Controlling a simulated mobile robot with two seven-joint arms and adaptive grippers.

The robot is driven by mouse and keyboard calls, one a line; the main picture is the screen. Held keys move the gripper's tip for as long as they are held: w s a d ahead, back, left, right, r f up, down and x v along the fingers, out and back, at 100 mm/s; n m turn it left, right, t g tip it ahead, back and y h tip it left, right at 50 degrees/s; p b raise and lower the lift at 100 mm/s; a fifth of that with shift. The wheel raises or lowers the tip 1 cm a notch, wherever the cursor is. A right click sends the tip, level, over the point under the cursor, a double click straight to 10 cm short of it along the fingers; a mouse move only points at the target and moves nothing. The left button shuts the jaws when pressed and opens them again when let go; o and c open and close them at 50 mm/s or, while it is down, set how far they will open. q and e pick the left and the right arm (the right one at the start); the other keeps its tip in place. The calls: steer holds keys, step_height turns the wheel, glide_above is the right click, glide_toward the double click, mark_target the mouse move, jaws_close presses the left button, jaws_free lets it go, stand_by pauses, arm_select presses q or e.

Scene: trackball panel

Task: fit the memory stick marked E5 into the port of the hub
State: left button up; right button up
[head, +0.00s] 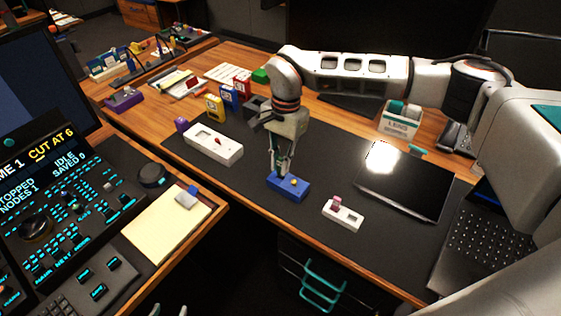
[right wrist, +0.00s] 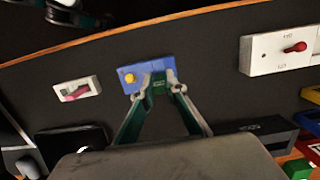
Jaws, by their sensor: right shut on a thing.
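A blue box with a yellow knob (head: 293,182), seemingly the hub, sits on the dark mat; it also shows in the right wrist view (right wrist: 162,67). My right gripper (head: 280,171) points down at it, its fingertips shut on a small green piece (right wrist: 157,82), seemingly the memory stick. The fingers hide most of this piece. I cannot read an E5 mark, nor tell whether it is in the port or just above it. Two pale tips at the bottom edge of the head view seem to be my left gripper (head: 169,310).
A white box with a red toggle (head: 224,149) stands left of the hub, a white plate with a pink piece (head: 352,218) right of it. A black tablet (head: 405,188) lies further right. Coloured blocks (head: 228,95) stand behind. The mat around the hub is clear.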

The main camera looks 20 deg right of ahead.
steer(key=shift+p, duration=0.35)
stand_by(1.2)
steer(key=shift+f+b, duration=0.55)
steer(key=shift+f, duration=0.85)
steer(key=o, duration=0.9)
steer(key=shift+c, duration=0.2)
step_height(320, 180, up, 12)
steer(key=d, duration=0.1)
steer(key=shift+w, duration=0.45)
steer(key=shift+s, duration=0.1)
